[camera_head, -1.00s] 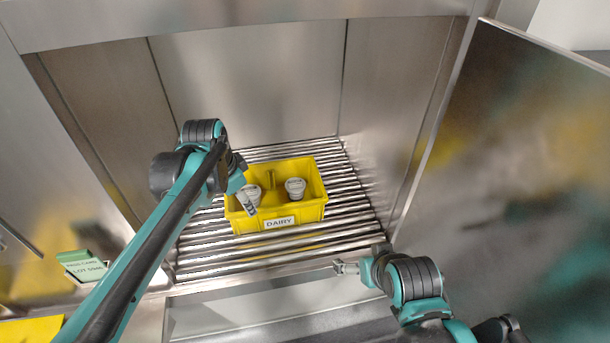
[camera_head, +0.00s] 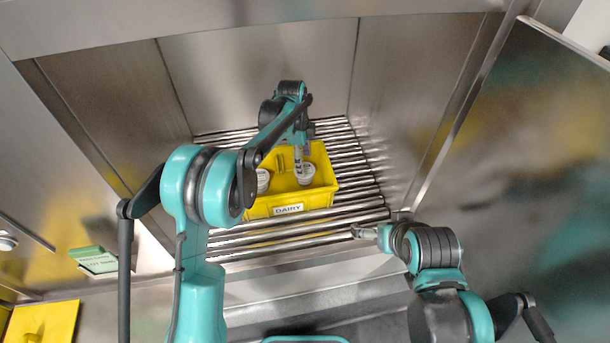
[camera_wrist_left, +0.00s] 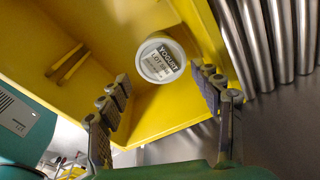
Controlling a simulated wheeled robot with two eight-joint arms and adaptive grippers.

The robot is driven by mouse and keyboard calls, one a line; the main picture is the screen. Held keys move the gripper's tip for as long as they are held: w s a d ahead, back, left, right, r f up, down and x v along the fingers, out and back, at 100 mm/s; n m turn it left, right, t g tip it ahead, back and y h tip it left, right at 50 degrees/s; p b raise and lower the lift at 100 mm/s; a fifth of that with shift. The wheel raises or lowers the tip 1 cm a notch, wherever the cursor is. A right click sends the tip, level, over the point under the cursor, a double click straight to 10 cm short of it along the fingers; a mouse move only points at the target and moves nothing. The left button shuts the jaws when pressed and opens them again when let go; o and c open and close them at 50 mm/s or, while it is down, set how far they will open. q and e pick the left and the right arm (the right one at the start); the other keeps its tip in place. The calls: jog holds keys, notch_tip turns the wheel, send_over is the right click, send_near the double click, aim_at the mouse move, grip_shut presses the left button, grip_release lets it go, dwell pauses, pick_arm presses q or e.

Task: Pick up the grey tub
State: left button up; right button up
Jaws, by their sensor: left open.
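A pale grey-white tub (camera_head: 305,175) stands in the right part of the yellow crate (camera_head: 262,206). In the left wrist view the tub (camera_wrist_left: 160,60) shows a round lid with a "YOGURT" label. My left gripper (camera_head: 299,162) is above this tub. In the wrist view its fingers (camera_wrist_left: 162,84) are spread, one toward each side of the tub, with nothing held. A second pale tub (camera_head: 263,180) is at the crate's left, partly hidden by my arm. My right gripper (camera_head: 362,232) is at the front edge of the rollers, away from the crate, too small to read.
The crate, labelled "DAIRY", sits on steel rollers (camera_head: 345,205) with metal walls on the sides and back. A large metal panel (camera_head: 530,150) stands at the right. A green sign (camera_head: 93,260) is at the left. Bare rollers lie right of the crate.

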pick_arm(q)
notch_tip(320, 180, down, 6)
jog(key=shift+w+d+b, duration=0.15)
jog(key=shift+b, duration=0.4)
jog(key=shift+r, duration=0.1)
jog(key=shift+c, duration=0.3)
jog(key=c, duration=0.8)
